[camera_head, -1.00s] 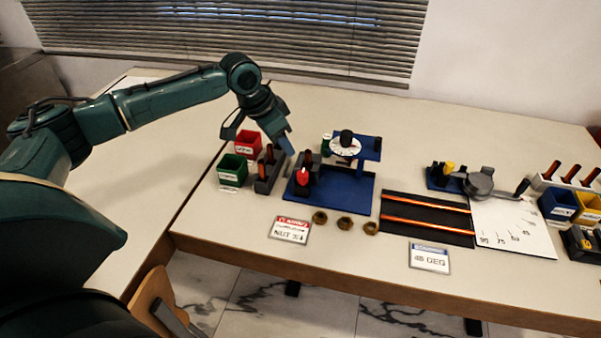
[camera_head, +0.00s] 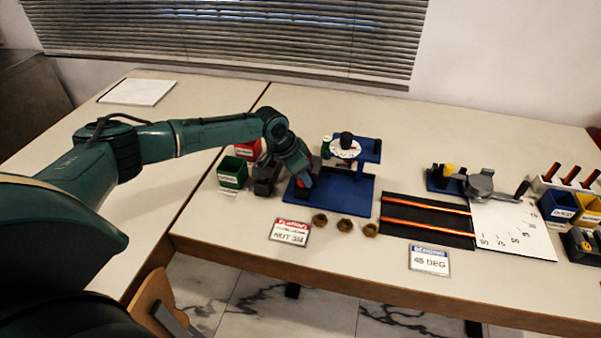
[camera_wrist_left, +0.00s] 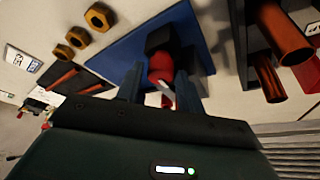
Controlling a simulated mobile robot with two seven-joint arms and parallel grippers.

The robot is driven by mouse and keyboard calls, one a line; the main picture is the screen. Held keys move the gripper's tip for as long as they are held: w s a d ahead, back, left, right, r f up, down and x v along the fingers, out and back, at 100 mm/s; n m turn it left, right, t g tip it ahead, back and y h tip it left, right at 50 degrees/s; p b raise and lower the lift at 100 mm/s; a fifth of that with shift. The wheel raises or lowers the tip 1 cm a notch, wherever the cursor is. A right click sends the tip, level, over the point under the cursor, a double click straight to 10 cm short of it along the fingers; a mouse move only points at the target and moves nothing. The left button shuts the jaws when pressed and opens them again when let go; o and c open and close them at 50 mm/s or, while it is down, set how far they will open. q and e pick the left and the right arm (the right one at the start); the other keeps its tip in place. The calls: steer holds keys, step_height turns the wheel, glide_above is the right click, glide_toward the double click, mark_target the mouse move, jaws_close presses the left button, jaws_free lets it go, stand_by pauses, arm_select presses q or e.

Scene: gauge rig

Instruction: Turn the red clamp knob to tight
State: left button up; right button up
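The red clamp knob (camera_wrist_left: 161,66) shows in the left wrist view between the two fingers of my left gripper (camera_wrist_left: 160,85), with a pale mark on its face. In the head view my left gripper (camera_head: 303,174) is down at the left end of the blue fixture base (camera_head: 345,190), and only a little of the red knob (camera_head: 304,182) shows there. The fingers stand apart on either side of the knob; a narrow gap seems to show on one side, and firm contact cannot be made out. My right gripper is not in view.
A green bin (camera_head: 233,172) and a red bin (camera_head: 248,148) stand left of the fixture, with a dark holder (camera_head: 265,178) close beside my gripper. A white dial (camera_head: 342,148) with a black knob is behind. Several brass nuts (camera_head: 344,225) lie in front.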

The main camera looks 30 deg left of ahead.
arm_select(q)
steer(key=shift+c, duration=0.8)
steer(key=c, duration=0.5)
steer(key=shift+c, duration=0.2)
